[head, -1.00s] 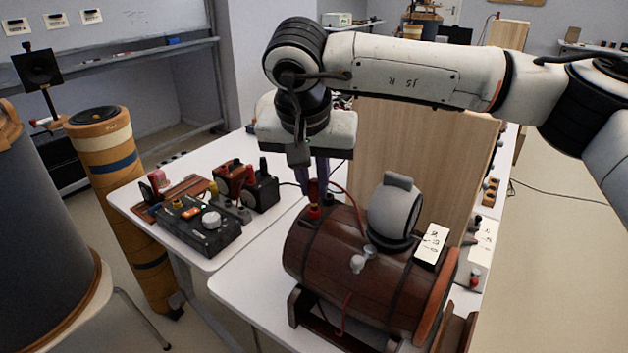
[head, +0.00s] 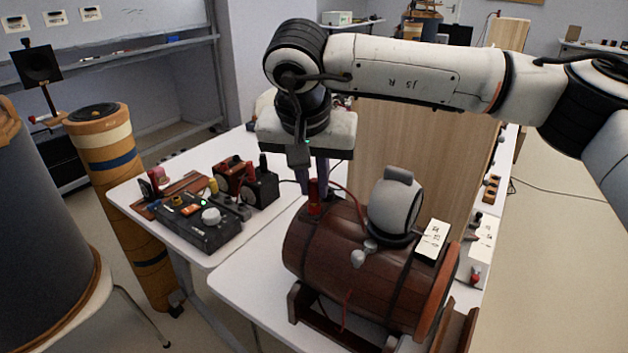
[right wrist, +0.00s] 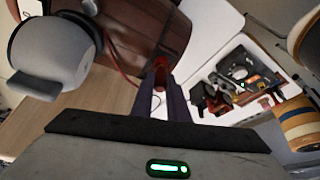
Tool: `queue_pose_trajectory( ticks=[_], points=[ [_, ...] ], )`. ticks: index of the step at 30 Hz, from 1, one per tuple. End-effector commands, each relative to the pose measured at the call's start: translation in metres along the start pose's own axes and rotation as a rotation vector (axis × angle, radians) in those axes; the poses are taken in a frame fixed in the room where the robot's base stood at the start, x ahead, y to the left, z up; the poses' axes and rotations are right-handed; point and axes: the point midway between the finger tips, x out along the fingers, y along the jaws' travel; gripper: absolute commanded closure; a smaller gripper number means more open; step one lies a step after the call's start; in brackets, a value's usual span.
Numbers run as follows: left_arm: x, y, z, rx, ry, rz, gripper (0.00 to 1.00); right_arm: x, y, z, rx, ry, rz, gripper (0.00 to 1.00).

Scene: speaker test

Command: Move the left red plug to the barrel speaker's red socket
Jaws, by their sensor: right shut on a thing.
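The barrel speaker (head: 330,255) lies on its side in a cradle on the white table. A red plug (head: 314,196) stands upright at the left end of its top. My right gripper (head: 313,186) points down from above, its purple fingers shut on the red plug. The right wrist view shows the red plug (right wrist: 162,72) between the fingers (right wrist: 162,100). The plug's lower end meets the barrel top; a socket under it is hidden. A red cable (head: 350,197) runs beside the plug across the barrel's top. My left gripper is not in view.
A grey round speaker (head: 393,210) sits on the barrel, right of my gripper. A black control box (head: 205,232) with knobs stands on the left table beside several small parts. A wooden panel (head: 415,140) rises behind. A tall striped tube (head: 105,150) stands at left.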

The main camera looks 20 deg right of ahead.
Motion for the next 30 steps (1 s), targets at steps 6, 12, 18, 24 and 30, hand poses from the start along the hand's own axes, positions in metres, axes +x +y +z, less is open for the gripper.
queue_pose_trajectory(
  ticks=[6, 12, 18, 24, 30],
  points=[
    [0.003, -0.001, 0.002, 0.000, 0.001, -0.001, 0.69, 0.006, 0.001, 0.003, -0.001, -0.003, 0.003, 1.00],
    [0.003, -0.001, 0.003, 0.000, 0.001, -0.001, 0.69, 0.007, 0.001, 0.004, -0.001, -0.003, 0.003, 0.76],
    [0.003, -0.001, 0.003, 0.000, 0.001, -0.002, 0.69, 0.007, 0.000, 0.003, -0.001, -0.002, 0.002, 0.64],
    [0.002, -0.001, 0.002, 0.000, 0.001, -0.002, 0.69, 0.006, 0.000, 0.003, -0.001, -0.002, 0.002, 0.64],
    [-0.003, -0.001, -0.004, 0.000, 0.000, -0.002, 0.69, -0.004, 0.000, -0.002, -0.001, -0.001, 0.001, 0.64]
  ],
)
